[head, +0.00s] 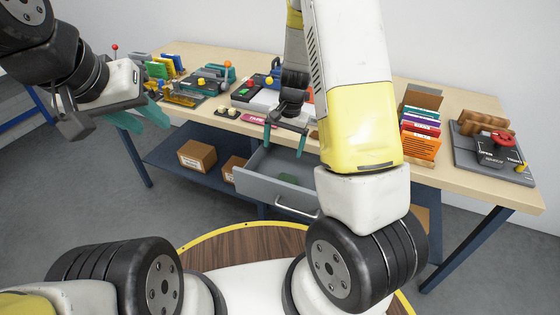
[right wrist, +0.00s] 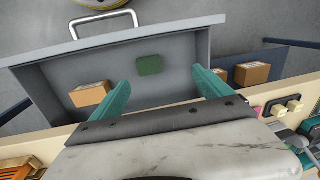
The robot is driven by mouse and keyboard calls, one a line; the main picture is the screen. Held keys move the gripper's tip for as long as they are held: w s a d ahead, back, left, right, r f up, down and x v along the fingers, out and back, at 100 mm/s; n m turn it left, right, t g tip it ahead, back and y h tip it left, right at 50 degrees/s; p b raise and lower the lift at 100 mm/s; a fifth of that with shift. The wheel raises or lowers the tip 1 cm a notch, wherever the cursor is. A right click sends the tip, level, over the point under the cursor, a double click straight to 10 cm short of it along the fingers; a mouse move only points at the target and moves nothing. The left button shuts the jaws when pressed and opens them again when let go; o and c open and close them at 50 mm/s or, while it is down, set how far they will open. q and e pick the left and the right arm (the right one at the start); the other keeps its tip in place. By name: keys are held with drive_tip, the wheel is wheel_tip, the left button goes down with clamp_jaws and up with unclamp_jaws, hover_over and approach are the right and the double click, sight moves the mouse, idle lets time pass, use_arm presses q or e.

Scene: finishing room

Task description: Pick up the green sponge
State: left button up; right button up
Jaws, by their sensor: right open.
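The green sponge (right wrist: 150,65) lies flat on the floor of the open grey drawer (right wrist: 52,85) in the right wrist view. My right gripper (head: 285,141) is open and empty above the drawer, fingers pointing down. In the right wrist view its teal fingertips (right wrist: 160,82) are apart, and the sponge lies beyond them, between their lines. My left gripper (head: 148,119) is away at the upper left, empty, with its fingers apart.
The drawer's handle (head: 300,210) faces me. The workbench (head: 455,180) above carries tools, a book rack (head: 421,125) and a grey clamp fixture (head: 495,150). Cardboard boxes (head: 197,156) stand on the lower shelf.

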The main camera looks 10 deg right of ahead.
drive_tip(key=h, duration=0.1)
hover_over(288, 178)
drive_tip(key=shift+m+g, duration=0.4)
drive_tip(key=f, duration=0.8)
drive_tip(key=shift+s+a+f, duration=0.15)
drive_tip(key=shift+s+f, duration=0.15)
drive_tip(key=f, duration=0.7)
drive_tip(key=shift+w+f, duration=0.2)
drive_tip(key=shift+f, duration=0.15)
drive_tip(key=shift+c, duration=0.2)
drive_tip(key=c, duration=1.5)
wheel_tip(288, 178, up, 10)
